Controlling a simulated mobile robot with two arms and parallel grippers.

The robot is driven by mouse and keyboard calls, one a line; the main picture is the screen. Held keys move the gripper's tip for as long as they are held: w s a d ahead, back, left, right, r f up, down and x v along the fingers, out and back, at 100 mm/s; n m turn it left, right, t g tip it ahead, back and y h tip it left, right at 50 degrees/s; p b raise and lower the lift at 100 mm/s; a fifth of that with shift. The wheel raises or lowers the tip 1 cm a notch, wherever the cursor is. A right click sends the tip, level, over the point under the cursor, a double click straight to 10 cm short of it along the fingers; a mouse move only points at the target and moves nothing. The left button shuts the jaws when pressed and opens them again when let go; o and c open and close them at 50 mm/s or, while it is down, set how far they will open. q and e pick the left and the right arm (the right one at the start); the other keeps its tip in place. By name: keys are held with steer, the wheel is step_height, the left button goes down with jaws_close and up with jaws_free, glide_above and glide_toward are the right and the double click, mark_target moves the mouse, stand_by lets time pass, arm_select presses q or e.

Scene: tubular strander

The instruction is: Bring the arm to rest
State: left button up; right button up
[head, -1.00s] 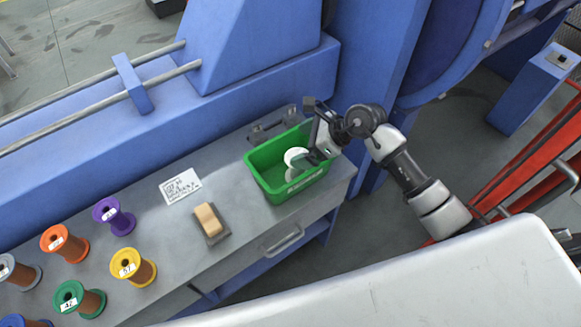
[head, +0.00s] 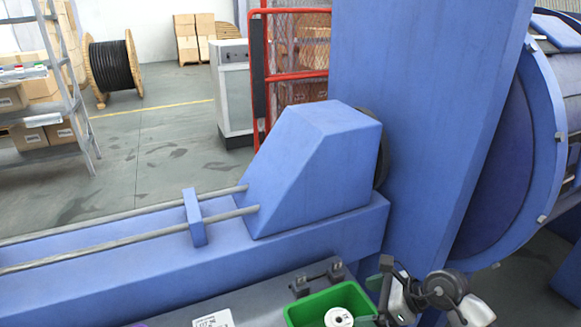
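My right gripper (head: 376,292) is at the bottom right of the head view, at the right side of the green bin (head: 300,311). Its fingers look spread apart, with nothing seen between them. A white-topped spool (head: 339,317) is in the bin, beside the lower finger; whether they touch I cannot tell. The lower part of the bin and most of my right arm are cut off by the picture's bottom edge. My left gripper is not in view.
The blue machine bed (head: 120,262) with its rails and sloped housing (head: 310,165) lies behind the grey bench (head: 262,304). A tall blue frame (head: 420,120) stands behind my gripper. A label card (head: 213,319) lies left of the bin. Open floor (head: 150,150) is beyond.

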steer(key=s+a+r+m+t+y, duration=0.1)
steer(key=a+r+m+t+y, duration=0.35)
steer(key=r+m+t, duration=0.8)
steer(key=s+d+f+m+g+h, duration=0.2)
steer(key=s+d+f+m+h, duration=0.25)
steer(key=m+h, duration=0.65)
steer(key=s+d+f+m+g+h, duration=0.1)
steer(key=s+d+f+m+h, duration=0.35)
steer(key=m, duration=1.25)
steer(key=s+a+f+m+g+y, duration=0.1)
steer(key=s+a+f+m+g, duration=0.1)
steer(key=s+f+m+g, duration=0.25)
steer(key=s+a+f+m+g+y, duration=0.1)
steer(key=s+a+f+g, duration=0.1)
steer(key=s+f+g, duration=0.45)
steer(key=s+f, duration=0.2)
steer(key=f, duration=1)
steer(key=s+f, duration=0.2)
steer(key=f, duration=1)
steer(key=s+d+f+g, duration=0.2)
steer(key=s+f, duration=1.4)
steer(key=shift+d, duration=0.4)
